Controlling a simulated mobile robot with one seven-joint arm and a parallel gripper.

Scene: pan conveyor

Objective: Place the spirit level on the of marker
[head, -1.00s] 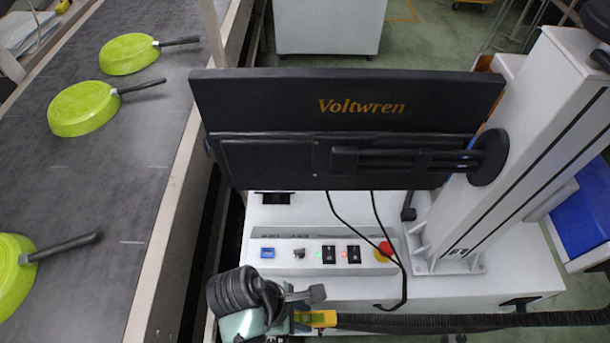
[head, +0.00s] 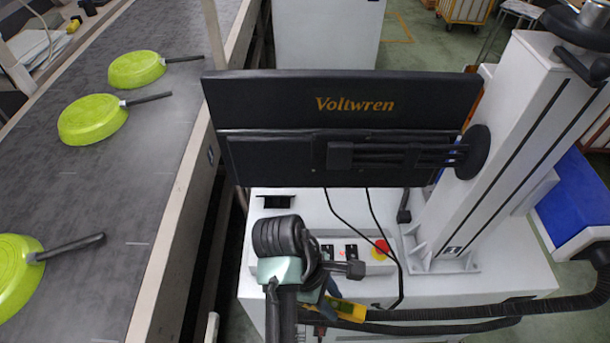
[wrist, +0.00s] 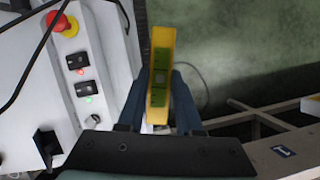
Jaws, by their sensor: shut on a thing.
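The spirit level (wrist: 161,70) is yellow with green parts and sits between the fingers of my gripper (wrist: 160,100) in the wrist view. My gripper is shut on it. In the head view the yellow level (head: 348,311) shows at the lower middle, beside the white machine cabinet, and the dark fingertips of my gripper (head: 328,302) partly cover it.
A conveyor (head: 130,190) with several green pans runs along the left. The white cabinet (head: 470,290) carries a black Voltwren panel (head: 350,105), a control box with a red stop button (head: 381,249), a tall column (head: 500,150) and hanging cables. A black hose (head: 480,312) runs low on the right.

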